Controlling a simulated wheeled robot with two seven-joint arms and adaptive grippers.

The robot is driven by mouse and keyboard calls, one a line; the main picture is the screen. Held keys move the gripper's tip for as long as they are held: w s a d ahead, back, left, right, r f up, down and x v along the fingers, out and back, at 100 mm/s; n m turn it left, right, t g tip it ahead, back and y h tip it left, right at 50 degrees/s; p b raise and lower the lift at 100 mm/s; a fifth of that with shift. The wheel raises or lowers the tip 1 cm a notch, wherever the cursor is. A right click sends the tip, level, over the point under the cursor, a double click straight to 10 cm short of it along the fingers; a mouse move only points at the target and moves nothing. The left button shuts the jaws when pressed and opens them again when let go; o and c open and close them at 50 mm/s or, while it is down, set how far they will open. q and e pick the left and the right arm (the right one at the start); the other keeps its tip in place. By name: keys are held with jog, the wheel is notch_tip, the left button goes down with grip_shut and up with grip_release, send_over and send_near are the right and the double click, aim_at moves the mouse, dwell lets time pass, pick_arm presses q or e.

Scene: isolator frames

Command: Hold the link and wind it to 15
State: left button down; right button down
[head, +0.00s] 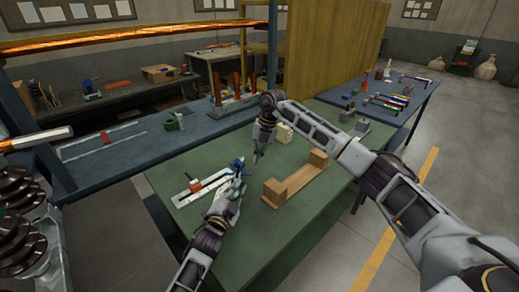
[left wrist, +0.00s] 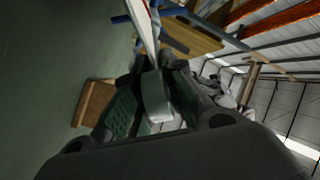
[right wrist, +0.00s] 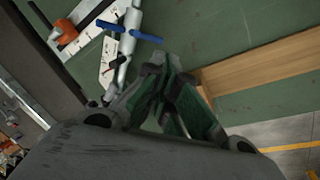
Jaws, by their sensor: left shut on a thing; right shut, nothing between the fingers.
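A fixture with a white plate (head: 188,194) and an orange block (head: 195,187) sits on the green table. A blue cross bar (head: 238,163) sits at its right end; the bar also shows in the right wrist view (right wrist: 131,31). A grey link (right wrist: 125,62) runs down from the bar. My left gripper (head: 236,183) is shut on the link, whose pale end (left wrist: 157,97) shows between its fingers. My right gripper (head: 257,158) is shut and empty, above the table just right of the blue bar. The marks on the plate (right wrist: 107,55) are too small to read.
A wooden stand (head: 296,184) with two raised end blocks lies right of the grippers. Cream blocks (head: 284,132) stand behind my right gripper. A blue bench (head: 130,155) borders the back left. The green table's front is clear.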

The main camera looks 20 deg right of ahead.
jog(key=shift+x, duration=3.9)
jog(key=shift+s+d+f+t+y, duration=0.1)
jog(key=shift+s+f+t+y, duration=0.1)
jog(key=shift+f+y, duration=0.2)
jog(key=shift+s+d+f+t+y, duration=0.1)
jog(key=shift+s+f+t+y, duration=0.1)
jog(key=shift+f+y, duration=0.2)
jog(key=shift+s+f, duration=0.15)
jog(key=shift+f, duration=0.1)
jog(key=shift+s+f+m+t+y, duration=0.2)
jog(key=shift+f+m+t+y, duration=0.25)
jog(key=shift+y, duration=0.45)
jog(key=shift+a+f+y, duration=0.15)
jog(key=shift+f+y, duration=0.15)
jog(key=shift+a+f, duration=0.15)
jog(key=shift+f, duration=0.4)
jog(key=shift+w+r, duration=0.1)
